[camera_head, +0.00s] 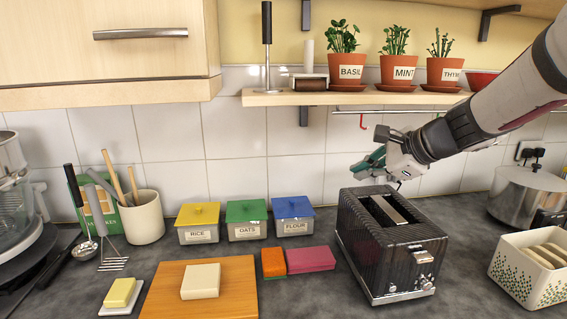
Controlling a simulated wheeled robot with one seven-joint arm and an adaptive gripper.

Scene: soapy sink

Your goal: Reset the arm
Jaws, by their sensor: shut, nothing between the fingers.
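My arm reaches in from the upper right of the head view. My gripper (366,169) is shut and empty. It points left, above the back of the black toaster (390,245) and in front of the tiled wall. I cannot tell from this one view how far it is from the tiles. The toaster stands on the dark counter, and its slots face up.
A shelf (290,98) with potted herbs (394,70) runs above my gripper, with a rail and red hook (363,122) below. Lidded boxes (247,220), a cutting board (240,280), a steel pot (525,195) and a dotted bin (530,280) stand on the counter.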

